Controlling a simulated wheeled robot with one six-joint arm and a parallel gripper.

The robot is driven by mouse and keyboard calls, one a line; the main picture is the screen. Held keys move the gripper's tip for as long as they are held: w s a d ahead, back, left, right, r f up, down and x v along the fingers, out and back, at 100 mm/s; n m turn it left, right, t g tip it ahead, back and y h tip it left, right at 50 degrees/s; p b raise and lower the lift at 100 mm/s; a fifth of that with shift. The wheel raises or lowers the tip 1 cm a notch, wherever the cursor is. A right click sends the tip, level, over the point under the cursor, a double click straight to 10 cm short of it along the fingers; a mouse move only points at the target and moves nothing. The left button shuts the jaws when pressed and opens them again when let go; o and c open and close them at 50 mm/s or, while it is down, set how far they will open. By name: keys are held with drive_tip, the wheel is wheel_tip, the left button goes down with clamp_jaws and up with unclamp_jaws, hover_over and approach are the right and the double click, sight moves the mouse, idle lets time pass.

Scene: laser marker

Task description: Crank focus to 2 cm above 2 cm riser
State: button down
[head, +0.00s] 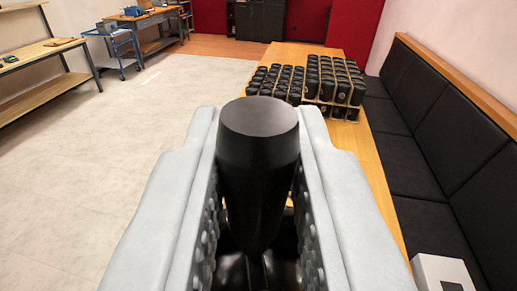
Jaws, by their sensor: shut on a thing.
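My gripper (258,112) has two pale grey padded fingers with studded inner faces. It is shut on a black tapered tumbler (258,165). The tumbler's wide flat round end faces up toward the camera, and its narrower end points down between the fingers. The fingers press on its left and right sides. A laser marker, a focus crank and a riser cannot be made out in this view.
A long wooden table (375,185) runs away ahead, with rows of black tumblers (275,82) and a wooden rack of more (335,85). A black padded bench (425,150) lines the right wall. A white box (442,273) sits lower right. Open floor (150,110) lies left, near workbenches (40,75) and a blue cart (118,50).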

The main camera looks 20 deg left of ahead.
drive_tip(key=shift+s+a+n+g+y, duration=0.15)
drive_tip(key=shift+n+g+y, duration=0.75)
drive_tip(key=shift+y, duration=0.35)
drive_tip(key=shift+s+a+n+g+y, duration=0.1)
drive_tip(key=shift+a+n+g+y, duration=0.05)
drive_tip(key=shift+n+g+y, duration=0.95)
drive_tip(key=shift+s+a+n+g+y, duration=0.1)
drive_tip(key=shift+s+n+g+y, duration=0.05)
drive_tip(key=shift+n+g+y, duration=0.55)
drive_tip(key=shift+s+a+n+g+y, duration=0.1)
drive_tip(key=shift+s+n+g+y, duration=0.05)
drive_tip(key=shift+n+g+y, duration=0.5)
drive_tip(key=shift+s+g, duration=0.1)
drive_tip(key=shift+g, duration=0.15)
drive_tip(key=c, duration=1.4)
unclamp_jaws()
drive_tip(key=shift+o, duration=0.2)
drive_tip(key=v, duration=1.7)
drive_tip(key=shift+d+f, duration=0.15)
drive_tip(key=shift+f, duration=0.2)
